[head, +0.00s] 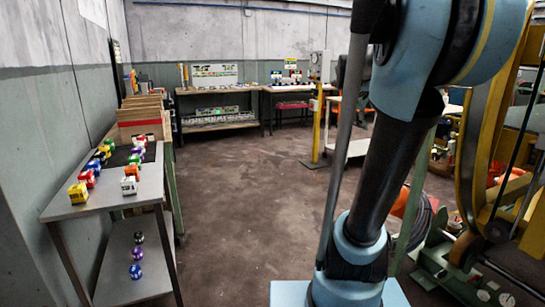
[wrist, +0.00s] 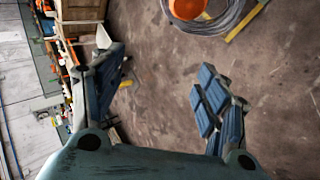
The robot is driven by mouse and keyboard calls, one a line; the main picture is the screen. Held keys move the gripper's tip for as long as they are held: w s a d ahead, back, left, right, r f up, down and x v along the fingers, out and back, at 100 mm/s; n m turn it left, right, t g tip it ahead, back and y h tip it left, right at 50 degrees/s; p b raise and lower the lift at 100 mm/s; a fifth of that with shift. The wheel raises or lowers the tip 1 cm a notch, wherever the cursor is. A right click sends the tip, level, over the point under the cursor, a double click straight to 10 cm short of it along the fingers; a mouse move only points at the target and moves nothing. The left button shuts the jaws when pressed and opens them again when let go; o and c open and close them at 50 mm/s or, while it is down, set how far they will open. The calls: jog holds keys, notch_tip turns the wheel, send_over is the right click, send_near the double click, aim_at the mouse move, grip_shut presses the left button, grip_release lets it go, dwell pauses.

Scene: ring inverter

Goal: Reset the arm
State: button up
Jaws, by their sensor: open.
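My gripper (wrist: 165,95) shows in the wrist view with its two blue-padded fingers spread wide apart. Nothing is between the fingers; only brown floor shows behind them. In the head view my blue and black arm rises on the right side and runs out of the top of the picture. The gripper itself is out of the head view.
A grey table (head: 105,195) on the left bears several coloured toy-like blocks, with balls on its lower shelf. Workbenches (head: 218,118) stand along the back wall. Yellow-framed machinery (head: 490,130) is at the right. The middle floor (head: 240,200) is clear.

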jog(key=s+a+f+m+y, duration=0.6)
jog(key=s+a+f+m, duration=0.3)
jog(key=s+a+f, duration=0.75)
jog(key=s+f+g, duration=0.5)
jog(key=s+f, duration=0.6)
jog(key=s, duration=0.2)
jog(key=shift+f, duration=0.2)
jog(key=shift+w+a, duration=0.1)
jog(key=shift+w+f, duration=0.2)
jog(key=shift+w, duration=0.2)
